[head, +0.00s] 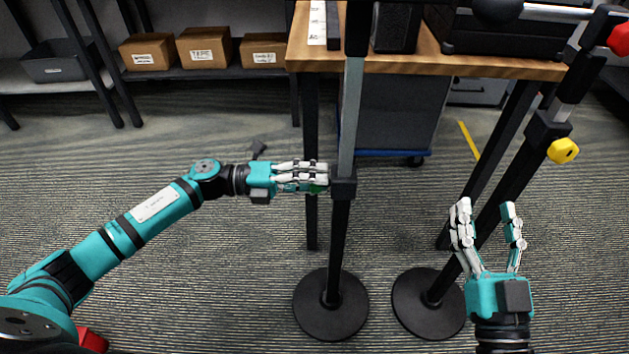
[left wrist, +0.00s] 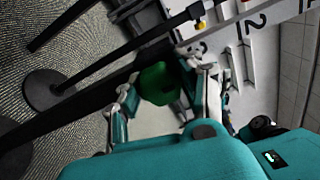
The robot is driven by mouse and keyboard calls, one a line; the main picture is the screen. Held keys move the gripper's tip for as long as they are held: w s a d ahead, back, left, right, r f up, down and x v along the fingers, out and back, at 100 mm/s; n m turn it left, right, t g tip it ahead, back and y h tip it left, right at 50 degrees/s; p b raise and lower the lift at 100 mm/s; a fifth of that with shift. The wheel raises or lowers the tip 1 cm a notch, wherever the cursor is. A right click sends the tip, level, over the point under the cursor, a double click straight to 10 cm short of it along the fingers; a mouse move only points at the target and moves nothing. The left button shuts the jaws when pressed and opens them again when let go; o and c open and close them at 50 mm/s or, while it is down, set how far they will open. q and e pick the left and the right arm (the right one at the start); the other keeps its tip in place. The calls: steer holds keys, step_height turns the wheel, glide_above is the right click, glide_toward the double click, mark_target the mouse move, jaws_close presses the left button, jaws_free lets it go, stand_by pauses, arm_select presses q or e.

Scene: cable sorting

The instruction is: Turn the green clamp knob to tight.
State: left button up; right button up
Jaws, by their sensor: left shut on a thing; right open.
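The green clamp knob (left wrist: 158,84) sits on the clamp collar (head: 343,188) of a black stand in the middle of the head view. My left gripper (head: 318,177) is shut on the knob from the left. In the head view its fingers hide nearly all of the knob; only a sliver of green shows. In the left wrist view the knob lies between the fingers of this gripper. Any tight or loose marking on the knob cannot be made out. My right gripper (head: 485,210) is open and empty, in front of the second stand.
Two stands with round black bases (head: 331,318) stand close together; the right one carries a yellow knob (head: 562,151) and a red knob (head: 622,38). A wooden table (head: 425,66) is behind them. Shelves with cardboard boxes (head: 204,47) line the back left. Open floor lies left.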

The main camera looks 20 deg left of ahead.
stand_by(0.3)
arm_select(q)
steer(key=o, duration=1.2)
steer(key=v, duration=1.2)
